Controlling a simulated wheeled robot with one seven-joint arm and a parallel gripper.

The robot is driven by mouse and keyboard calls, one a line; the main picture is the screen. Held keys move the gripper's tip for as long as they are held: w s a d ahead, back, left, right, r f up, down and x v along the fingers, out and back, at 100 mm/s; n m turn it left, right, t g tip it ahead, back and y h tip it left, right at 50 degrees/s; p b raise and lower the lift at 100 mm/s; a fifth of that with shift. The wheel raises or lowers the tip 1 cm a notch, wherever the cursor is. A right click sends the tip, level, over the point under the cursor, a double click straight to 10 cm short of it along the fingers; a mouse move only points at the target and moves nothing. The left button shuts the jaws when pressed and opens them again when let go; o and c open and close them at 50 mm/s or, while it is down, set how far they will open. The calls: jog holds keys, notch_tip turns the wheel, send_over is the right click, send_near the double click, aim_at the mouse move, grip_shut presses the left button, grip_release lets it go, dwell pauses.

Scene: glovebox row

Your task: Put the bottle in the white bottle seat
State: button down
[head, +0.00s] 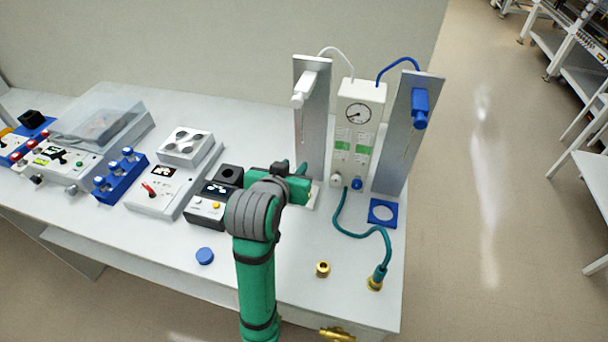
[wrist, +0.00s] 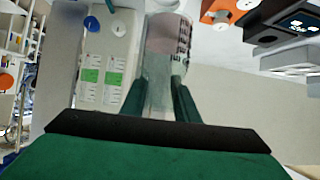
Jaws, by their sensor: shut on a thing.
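My gripper (head: 300,180) is at the foot of the left metal stand, which carries the white nozzle (head: 304,88). In the head view my gripper and arm hide the bottle. The white bottle seat (head: 314,198) shows only as a pale edge beside my gripper, below the white nozzle. I cannot tell whether the bottle touches it.
A gauge box (head: 357,115) stands right of my gripper, with a blue seat (head: 382,222) and blue nozzle (head: 420,108) farther right. A teal hose (head: 362,234), brass fitting (head: 323,269) and blue cap (head: 205,256) lie in front. Instruments (head: 160,190) crowd the left.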

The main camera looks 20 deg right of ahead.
jog(key=x, duration=0.3)
jog(key=f+x, duration=0.1)
jog(key=x, duration=0.3)
jog(key=s+x, duration=0.1)
jog(key=x, duration=0.3)
jog(key=shift+s+d+f, duration=0.15)
jog(key=shift+f, duration=0.1)
jog(key=shift+w+d+f, duration=0.2)
jog(key=shift+w+f, duration=0.05)
jog(key=shift+f, duration=0.15)
jog(key=shift+w+d+f, duration=0.1)
jog(key=shift+w+f, duration=0.1)
jog(key=shift+f, duration=1.6)
jog(key=c, duration=1.4)
grip_release()
jog(key=shift+f, duration=0.1)
